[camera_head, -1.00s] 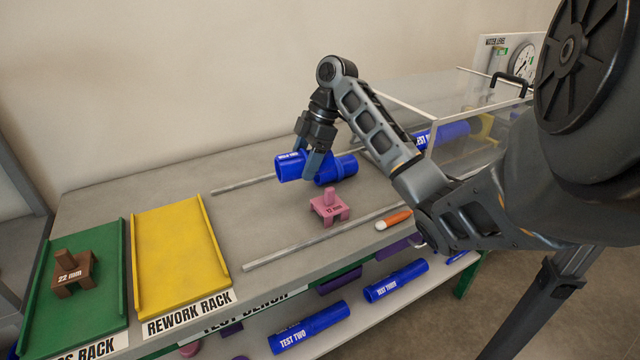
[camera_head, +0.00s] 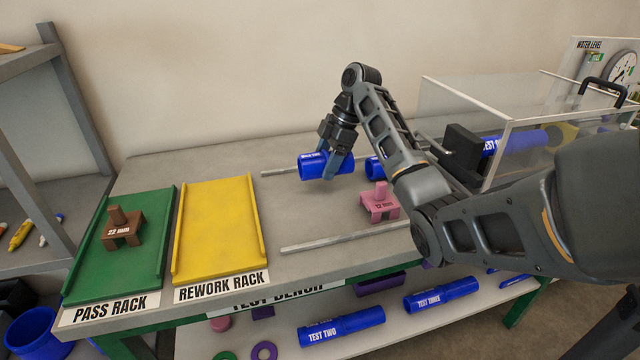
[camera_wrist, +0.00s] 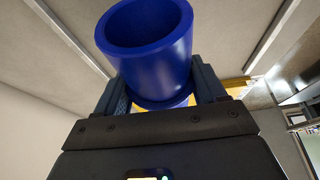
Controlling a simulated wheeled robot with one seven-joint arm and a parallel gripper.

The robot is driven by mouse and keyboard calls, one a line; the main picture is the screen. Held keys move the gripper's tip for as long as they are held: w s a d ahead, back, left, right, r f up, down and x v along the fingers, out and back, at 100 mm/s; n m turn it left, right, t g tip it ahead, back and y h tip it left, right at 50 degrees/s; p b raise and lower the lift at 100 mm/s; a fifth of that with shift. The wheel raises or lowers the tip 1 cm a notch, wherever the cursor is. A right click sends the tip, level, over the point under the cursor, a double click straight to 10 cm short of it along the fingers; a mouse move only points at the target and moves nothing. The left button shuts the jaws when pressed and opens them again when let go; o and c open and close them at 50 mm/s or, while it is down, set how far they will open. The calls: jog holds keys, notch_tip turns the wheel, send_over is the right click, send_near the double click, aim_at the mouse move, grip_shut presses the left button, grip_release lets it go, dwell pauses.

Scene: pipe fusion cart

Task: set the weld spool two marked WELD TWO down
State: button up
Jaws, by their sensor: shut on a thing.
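The weld spool two (camera_head: 313,165) is a blue pipe piece with a white label on top, too small to read surely. My gripper (camera_head: 336,160) is shut on it above the grey bench, near the rear rail. In the wrist view the blue spool (camera_wrist: 150,62) sits between both fingers, its open end toward the top of the picture. I cannot tell whether its underside touches the bench. Another blue pipe piece (camera_head: 373,167) is to its right, partly hidden behind my arm.
A yellow rework rack (camera_head: 218,225) and a green pass rack (camera_head: 95,265) holding a brown 22 mm block (camera_head: 122,232) lie left. A pink 12 mm block (camera_head: 380,205) stands right of the spool. Two metal rails (camera_head: 340,237) lie on the bench. A clear tank (camera_head: 508,150) is right.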

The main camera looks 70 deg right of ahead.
jog(key=shift+w+d+f, duration=0.1)
jog(key=shift+w+f, duration=0.3)
jog(key=shift+w, duration=0.4)
jog(key=shift+w+f, duration=0.1)
jog(key=shift+f, duration=0.15)
jog(key=shift+f+p, duration=0.5)
jog(key=shift+f, duration=1.35)
jog(key=shift+f, duration=0.1)
jog(key=o, duration=1.2)
jog(key=shift+o, duration=0.2)
jog(key=v, duration=1.2)
jog(key=shift+w+p, duration=0.1)
jog(key=shift+p, duration=0.2)
